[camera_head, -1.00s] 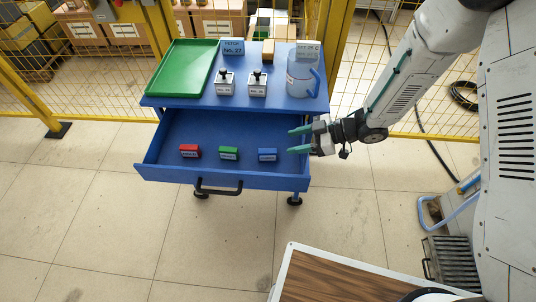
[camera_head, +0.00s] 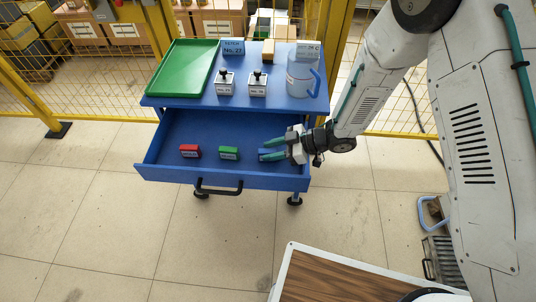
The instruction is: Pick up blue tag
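The blue tag (camera_head: 266,152) lies in the open blue drawer (camera_head: 178,126), at the right of the row of tags, and is partly hidden by my gripper. My gripper (camera_head: 266,149) reaches in from the right, with its two green fingers apart, one on the far side and one on the near side of the tag. I cannot tell whether the fingers touch it.
A red tag (camera_head: 189,151) and a green tag (camera_head: 229,153) lie to the left in the drawer. The drawer front has a black handle (camera_head: 219,190).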

